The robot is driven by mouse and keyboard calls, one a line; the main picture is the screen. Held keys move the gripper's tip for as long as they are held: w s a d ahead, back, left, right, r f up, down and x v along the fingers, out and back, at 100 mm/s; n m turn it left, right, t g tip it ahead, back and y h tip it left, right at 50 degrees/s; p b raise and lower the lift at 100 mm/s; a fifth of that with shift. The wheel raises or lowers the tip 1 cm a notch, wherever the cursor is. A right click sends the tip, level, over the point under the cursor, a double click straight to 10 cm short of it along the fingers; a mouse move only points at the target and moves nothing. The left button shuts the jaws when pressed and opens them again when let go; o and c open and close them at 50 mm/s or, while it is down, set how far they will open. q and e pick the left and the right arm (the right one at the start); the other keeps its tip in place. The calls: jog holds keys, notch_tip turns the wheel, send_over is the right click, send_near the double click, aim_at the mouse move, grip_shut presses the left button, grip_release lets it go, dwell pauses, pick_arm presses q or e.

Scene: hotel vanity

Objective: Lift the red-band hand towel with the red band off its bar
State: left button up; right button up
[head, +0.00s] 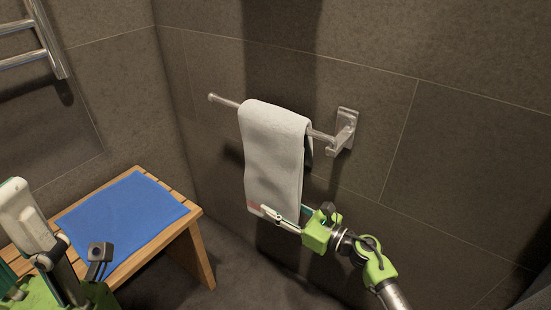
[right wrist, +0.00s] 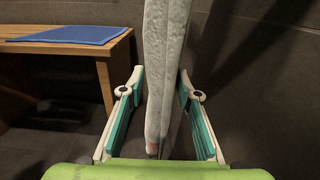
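The white hand towel (head: 272,150) hangs folded over a metal bar (head: 225,101) on the wall. A small patch of its red band (head: 254,207) shows at the lower left edge; the rest is hidden or out of sight. My right gripper (head: 284,212) is at the towel's lower end, one finger in front and the other largely hidden behind. In the right wrist view, the towel (right wrist: 164,70) passes edge-on between the spread fingers (right wrist: 162,82), with gaps beside it lower down. My left gripper (head: 30,225) is at the lower left, away from the towel; its opening is unclear.
A slatted wooden bench (head: 190,222) with a blue cloth (head: 125,217) on it stands left of the towel. A metal rail rack (head: 45,45) is on the left wall. The bar's wall bracket (head: 345,130) is at its right end. Floor below the towel looks clear.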

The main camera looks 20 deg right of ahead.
grip_shut()
